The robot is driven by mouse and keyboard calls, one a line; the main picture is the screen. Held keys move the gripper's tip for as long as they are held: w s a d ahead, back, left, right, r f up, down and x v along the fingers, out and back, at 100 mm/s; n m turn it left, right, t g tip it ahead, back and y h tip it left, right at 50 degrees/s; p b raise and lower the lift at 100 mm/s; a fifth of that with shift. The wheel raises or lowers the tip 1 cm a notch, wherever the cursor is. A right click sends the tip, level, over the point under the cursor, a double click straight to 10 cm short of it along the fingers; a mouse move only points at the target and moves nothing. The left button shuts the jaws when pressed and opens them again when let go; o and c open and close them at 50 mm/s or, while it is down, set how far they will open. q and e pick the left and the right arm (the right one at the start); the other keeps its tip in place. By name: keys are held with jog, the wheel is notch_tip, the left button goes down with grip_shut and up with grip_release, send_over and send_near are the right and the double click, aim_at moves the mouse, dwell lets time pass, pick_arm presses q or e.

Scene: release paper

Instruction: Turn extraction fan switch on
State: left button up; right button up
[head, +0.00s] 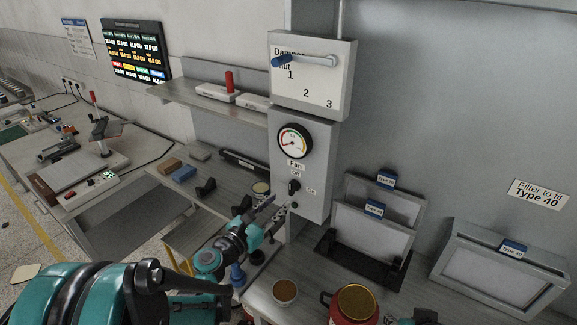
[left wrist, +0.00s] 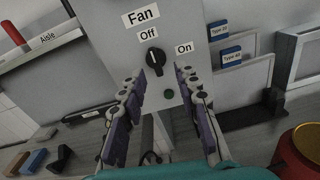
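The fan switch is a black rotary knob (head: 293,187) on the grey fan box (head: 318,150), below a round gauge (head: 294,141). In the left wrist view the knob (left wrist: 155,61) sits below the "Off" label (left wrist: 148,33), with the "On" label (left wrist: 184,48) to its right. Its pointer appears roughly upright, towards "Off". My left gripper (head: 277,212) is open just in front of and slightly below the knob. In the left wrist view its fingers (left wrist: 160,86) are spread, with the knob showing between and beyond them. A teal and black part of my right arm shows at the bottom edge; its fingers are unclear.
A damper box with a lever (head: 305,61) is above. Filter frames (head: 375,225) stand right of the fan box. A gold-lidded red jar (head: 356,302) and a cup (head: 285,291) stand on the bench.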

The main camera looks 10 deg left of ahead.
aim_at(290, 185)
pick_arm(q)
jog(key=shift+n, duration=0.7)
jog(key=x, duration=0.5)
jog(key=a+r+x, duration=0.1)
jog(key=x, duration=0.2)
jog(key=shift+w, duration=0.25)
jog(key=shift+d, duration=0.1)
jog(key=shift+s+r, duration=0.1)
jog(key=shift+s, duration=0.05)
grip_shut()
